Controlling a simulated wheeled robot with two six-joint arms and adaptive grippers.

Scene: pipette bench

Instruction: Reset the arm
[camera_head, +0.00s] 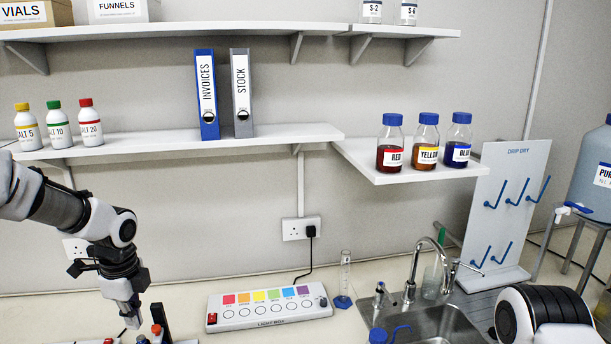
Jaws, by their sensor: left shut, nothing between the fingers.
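My left arm comes in from the left edge. Its gripper (131,312) points down over the bench at the lower left. Its fingers are shut with nothing between them. The fingertips are close to a dark holder (164,337) with small red-topped items at the bottom edge; I cannot tell whether they touch. A dark and white part of my right arm shows at the lower right. My right gripper is out of view.
A sink (430,322) with a tap (412,275) lies further right. Shelves above hold salt bottles (58,125), binders (207,95) and dye bottles (426,142).

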